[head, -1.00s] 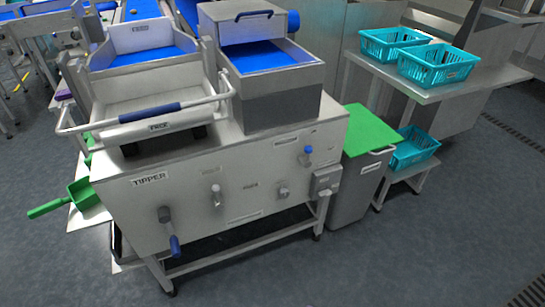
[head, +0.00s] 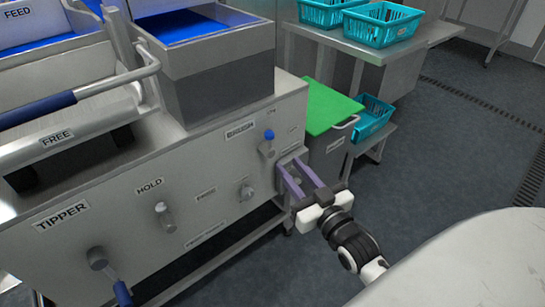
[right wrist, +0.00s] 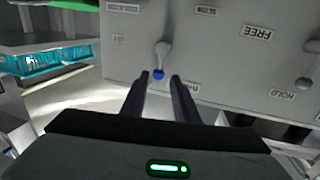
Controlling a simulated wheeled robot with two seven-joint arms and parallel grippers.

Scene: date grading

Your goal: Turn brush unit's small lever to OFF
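The small lever (head: 268,140) has a blue ball tip and sits on the right part of the grey machine's front panel. It points up in the head view; in the right wrist view, where the label text is upside down, the lever (right wrist: 162,59) hangs down. My right gripper (head: 289,162) is open and empty, with two purple fingers pointing at the panel, just right of and below the lever. In the right wrist view the blue tip lies near the left fingertip, apparently ahead of the fingers; contact cannot be told. My left gripper is out of view.
Farther left are the HOLD lever (head: 165,217) and the blue-handled TIPPER lever (head: 119,289). A green-lidded bin (head: 331,107) stands right of the machine, near teal baskets (head: 381,25). Open floor lies at the right.

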